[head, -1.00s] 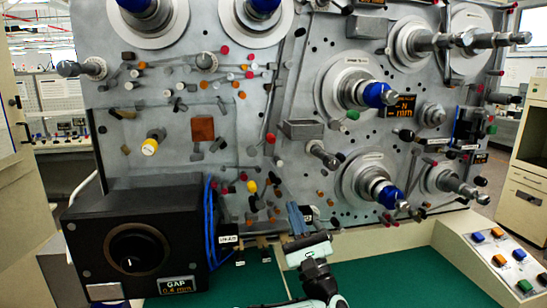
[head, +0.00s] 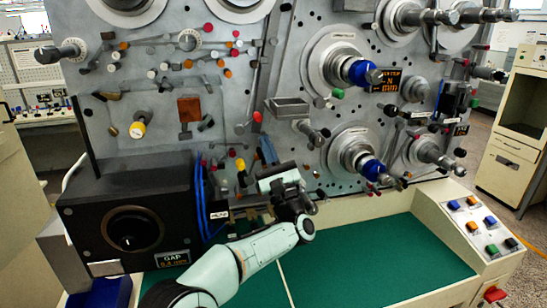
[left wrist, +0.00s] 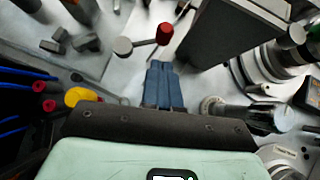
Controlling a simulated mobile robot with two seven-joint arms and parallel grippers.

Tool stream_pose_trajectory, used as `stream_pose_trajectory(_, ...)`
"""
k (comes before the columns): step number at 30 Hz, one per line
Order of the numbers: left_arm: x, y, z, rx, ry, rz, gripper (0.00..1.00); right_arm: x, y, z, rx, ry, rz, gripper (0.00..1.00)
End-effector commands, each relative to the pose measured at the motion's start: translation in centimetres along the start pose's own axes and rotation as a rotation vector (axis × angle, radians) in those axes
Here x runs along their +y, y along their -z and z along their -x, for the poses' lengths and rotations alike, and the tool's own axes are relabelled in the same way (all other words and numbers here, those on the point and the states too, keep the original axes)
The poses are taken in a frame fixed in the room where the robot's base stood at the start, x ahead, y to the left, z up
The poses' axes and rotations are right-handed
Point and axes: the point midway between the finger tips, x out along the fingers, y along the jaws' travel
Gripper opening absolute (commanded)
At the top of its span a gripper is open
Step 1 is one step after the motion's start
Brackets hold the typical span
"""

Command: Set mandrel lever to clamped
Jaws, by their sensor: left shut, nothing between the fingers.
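A small lever with a red knob (head: 257,117) sits on the grey machine panel. In the left wrist view its red knob (left wrist: 165,34) is straight ahead of the fingertips, with its arm running left to a round grey hub (left wrist: 122,46). No label shows that it is the mandrel lever. My left gripper (head: 267,150) is shut and empty, its blue fingers just below the red knob in the head view. In the left wrist view the fingers (left wrist: 162,80) lie side by side, apart from the knob. My right gripper is not in view.
A grey box-shaped bracket (head: 288,107) juts out right of the lever. A black gap-gauge box (head: 125,215) with blue cables stands at left. Spindles with blue caps (head: 364,73) stick out at right. The green bench top (head: 370,260) is clear.

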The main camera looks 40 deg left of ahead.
Motion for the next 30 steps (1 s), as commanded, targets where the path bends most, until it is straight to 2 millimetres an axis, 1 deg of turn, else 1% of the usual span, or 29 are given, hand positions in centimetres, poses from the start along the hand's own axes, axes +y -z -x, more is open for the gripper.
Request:
stream_pose_trajectory(1,-0.1,-1.0,-0.8,-0.002,-0.001,0.003,0.00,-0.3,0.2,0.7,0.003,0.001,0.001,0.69)
stream_pose_trajectory(6,0.0,-1.9,-1.8,-0.001,-0.001,0.002,0.00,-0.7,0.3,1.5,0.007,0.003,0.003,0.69)
stream_pose_trajectory(19,0.0,-2.0,-1.9,0.000,-0.001,0.002,0.00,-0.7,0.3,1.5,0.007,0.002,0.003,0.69)
stream_pose_trajectory(23,0.0,-2.0,-1.8,0.000,-0.007,0.009,0.00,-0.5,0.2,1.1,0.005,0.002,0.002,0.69)
stream_pose_trajectory(28,0.0,-1.9,-1.8,0.000,-0.039,0.041,0.00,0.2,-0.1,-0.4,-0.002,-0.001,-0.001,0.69)
stream_pose_trajectory(30,0.0,-2.1,-1.9,0.000,-0.051,0.050,0.00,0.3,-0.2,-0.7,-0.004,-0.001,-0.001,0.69)
